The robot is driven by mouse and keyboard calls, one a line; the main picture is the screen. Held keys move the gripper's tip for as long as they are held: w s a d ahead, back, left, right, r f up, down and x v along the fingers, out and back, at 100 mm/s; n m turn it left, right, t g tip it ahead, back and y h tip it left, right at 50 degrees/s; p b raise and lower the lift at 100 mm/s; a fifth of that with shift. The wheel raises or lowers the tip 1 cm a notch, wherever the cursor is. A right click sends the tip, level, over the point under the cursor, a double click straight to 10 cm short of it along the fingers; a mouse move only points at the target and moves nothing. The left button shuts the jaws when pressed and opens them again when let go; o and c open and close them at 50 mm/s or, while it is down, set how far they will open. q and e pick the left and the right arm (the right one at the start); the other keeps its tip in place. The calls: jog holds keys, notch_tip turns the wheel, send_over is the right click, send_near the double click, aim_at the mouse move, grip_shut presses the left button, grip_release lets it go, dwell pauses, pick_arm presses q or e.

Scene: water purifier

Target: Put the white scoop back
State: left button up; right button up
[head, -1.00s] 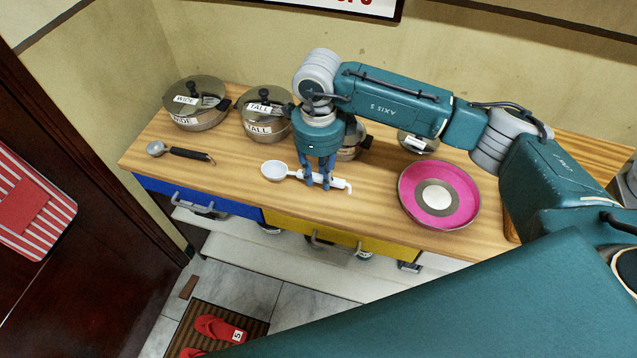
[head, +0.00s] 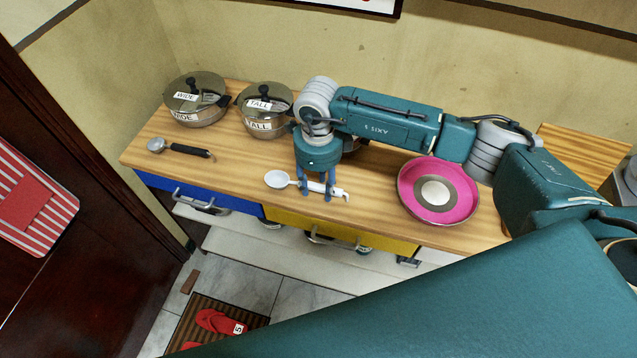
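The white scoop (head: 277,180) is near the front edge of the wooden counter, above the yellow drawer. Its round bowl points left and its long handle, with a hooked end, points right. My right gripper (head: 316,194) points down over the handle, with its two blue fingers at the handle and part of the white handle showing between them. From this angle I cannot tell whether the fingers press on the handle or stand loosely around it. I also cannot tell whether the scoop rests on the wood or is slightly raised. My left gripper is not in view.
A metal scoop with a black handle (head: 190,150) lies at the left. Lidded pots labelled WIDE (head: 196,112) and TALL (head: 265,122) stand at the back. A pink plate (head: 437,211) is at the right. Blue (head: 180,193) and yellow (head: 290,222) drawers are below the counter.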

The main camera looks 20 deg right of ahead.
jog(key=shift+r+p, duration=0.3)
jog(key=shift+r+b, duration=0.3)
jog(key=shift+b, duration=0.05)
notch_tip(320, 180, up, 11)
jog(key=b, duration=0.2)
